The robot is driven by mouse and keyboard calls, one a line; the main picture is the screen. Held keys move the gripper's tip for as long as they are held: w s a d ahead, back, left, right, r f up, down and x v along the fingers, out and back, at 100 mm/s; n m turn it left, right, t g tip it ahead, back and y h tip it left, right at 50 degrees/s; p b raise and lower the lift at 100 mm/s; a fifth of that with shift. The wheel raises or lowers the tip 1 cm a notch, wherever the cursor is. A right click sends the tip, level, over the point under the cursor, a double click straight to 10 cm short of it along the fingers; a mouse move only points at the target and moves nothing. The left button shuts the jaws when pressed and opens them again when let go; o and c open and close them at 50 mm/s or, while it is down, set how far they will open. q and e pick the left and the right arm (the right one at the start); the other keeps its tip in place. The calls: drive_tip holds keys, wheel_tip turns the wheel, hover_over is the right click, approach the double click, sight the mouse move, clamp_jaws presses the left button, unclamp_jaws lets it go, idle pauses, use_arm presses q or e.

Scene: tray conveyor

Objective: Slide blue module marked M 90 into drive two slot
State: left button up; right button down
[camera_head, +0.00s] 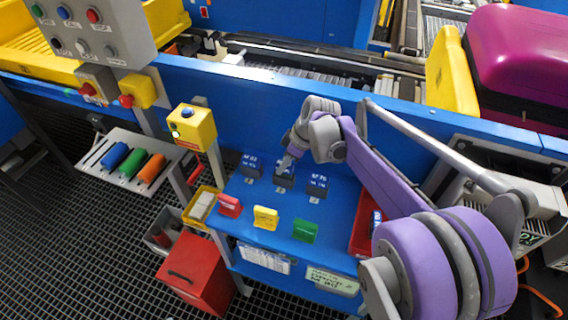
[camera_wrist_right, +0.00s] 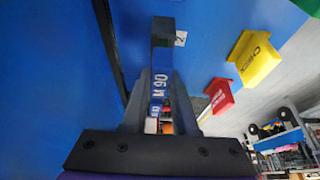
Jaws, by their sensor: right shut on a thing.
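A row of three dark slots stands on the blue table (camera_head: 240,187). The middle one, drive two slot (camera_head: 284,183), has a small white number tag in front. My right gripper (camera_head: 287,163) is directly over it, shut on the blue module marked M 90. In the right wrist view the blue module (camera_wrist_right: 160,88) sits between the two grey fingers, its white lettering facing the camera. Its far end is at the slot by the tag reading 2 (camera_wrist_right: 180,38); I cannot tell how deep it is in. My left gripper is not in view.
Red (camera_head: 229,206), yellow (camera_head: 265,217) and green (camera_head: 305,230) signs stand along the front. A red bin (camera_head: 362,232) is at the table's right, partly behind my arm.

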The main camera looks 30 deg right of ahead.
sight(279, 162)
drive_tip(key=shift+r+p, duration=1.3)
drive_tip(key=shift+r, duration=0.4)
drive_tip(key=shift+r, duration=0.1)
drive_tip(key=shift+r+p, duration=1.55)
drive_tip(key=shift+r, duration=0.35)
